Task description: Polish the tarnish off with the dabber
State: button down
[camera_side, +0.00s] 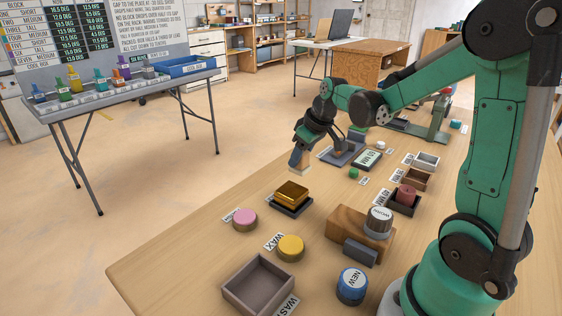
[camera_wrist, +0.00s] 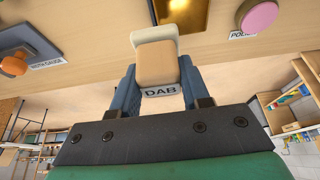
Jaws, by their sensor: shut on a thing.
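My gripper (camera_wrist: 157,85) is shut on the dabber (camera_wrist: 157,65), a tan block with a pale pad at its end and a DAB label. In the side view my gripper (camera_side: 299,158) holds the dabber (camera_side: 299,171) pad-down above the table, behind the gold block and apart from it. The gold block (camera_side: 292,192) sits on a dark base (camera_side: 289,208); its edge also shows at the top of the wrist view (camera_wrist: 178,5).
A yellow WAX pot (camera_side: 290,248), an open waste tray (camera_side: 258,284), a blue NEW pot (camera_side: 352,286) and a wooden block (camera_side: 346,228) with a grey-topped WORN pot (camera_side: 378,222) stand nearby. Small open boxes (camera_side: 415,180) line the right. The left table edge is bare.

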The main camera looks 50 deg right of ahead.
jog(key=shift+r, duration=2.3)
